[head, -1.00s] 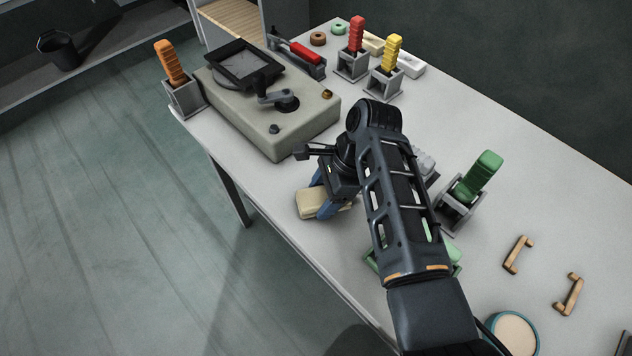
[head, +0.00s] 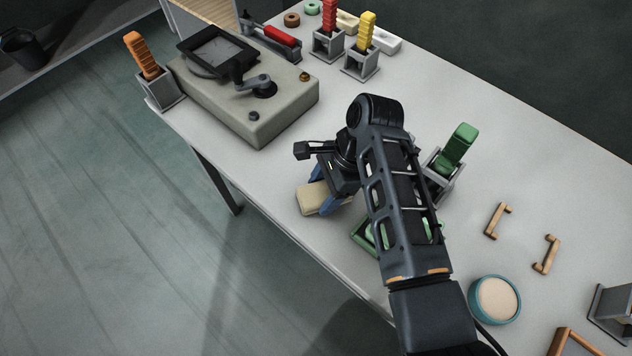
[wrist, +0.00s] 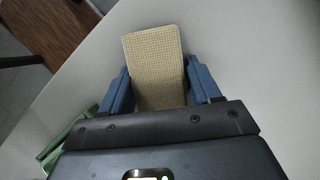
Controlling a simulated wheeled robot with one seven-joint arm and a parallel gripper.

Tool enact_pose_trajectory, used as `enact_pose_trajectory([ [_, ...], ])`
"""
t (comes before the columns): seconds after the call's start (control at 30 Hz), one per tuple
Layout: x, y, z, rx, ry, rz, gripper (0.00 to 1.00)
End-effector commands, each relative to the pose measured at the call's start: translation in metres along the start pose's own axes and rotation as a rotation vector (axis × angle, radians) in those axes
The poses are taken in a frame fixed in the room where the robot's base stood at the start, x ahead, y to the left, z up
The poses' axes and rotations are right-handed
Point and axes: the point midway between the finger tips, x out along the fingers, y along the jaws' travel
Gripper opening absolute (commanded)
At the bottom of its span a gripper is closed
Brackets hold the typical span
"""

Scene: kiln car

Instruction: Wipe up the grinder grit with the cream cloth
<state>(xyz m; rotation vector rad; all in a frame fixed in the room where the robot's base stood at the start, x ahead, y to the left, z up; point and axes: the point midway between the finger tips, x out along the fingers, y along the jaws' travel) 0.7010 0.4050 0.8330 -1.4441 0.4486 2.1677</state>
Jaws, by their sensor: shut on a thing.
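The cream cloth (head: 316,198) is a folded, block-like pad low over or on the table near its front edge; I cannot tell whether it touches the top. My gripper (head: 326,197) is shut on it, with a blue finger on each side. In the wrist view the cloth (wrist: 155,62) shows a woven texture and sticks out beyond the blue fingers of my gripper (wrist: 160,90). No grinder grit can be made out; my arm hides part of the table.
A grey grinder-like machine (head: 245,115) with a crank stands at the table's far left. A green tray (head: 362,238) lies partly under my arm. Green-handled (head: 459,146) and orange-handled (head: 142,55) tools stand in holders. A teal bowl (head: 494,300) and wooden handles (head: 497,220) are on the right.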

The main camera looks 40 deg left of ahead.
Motion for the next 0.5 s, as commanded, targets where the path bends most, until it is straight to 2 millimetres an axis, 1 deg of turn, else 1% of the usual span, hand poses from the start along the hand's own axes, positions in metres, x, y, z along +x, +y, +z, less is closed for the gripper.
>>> enact_pose_trajectory([
  [0.03, 0.0, 0.005, -0.002, 0.002, -0.001, 0.002, 0.19],
  [0.2, -0.002, 0.013, -0.007, 0.002, 0.0, 0.001, 0.19],
  [0.5, -0.003, 0.015, -0.008, 0.001, 0.0, 0.001, 0.19],
])
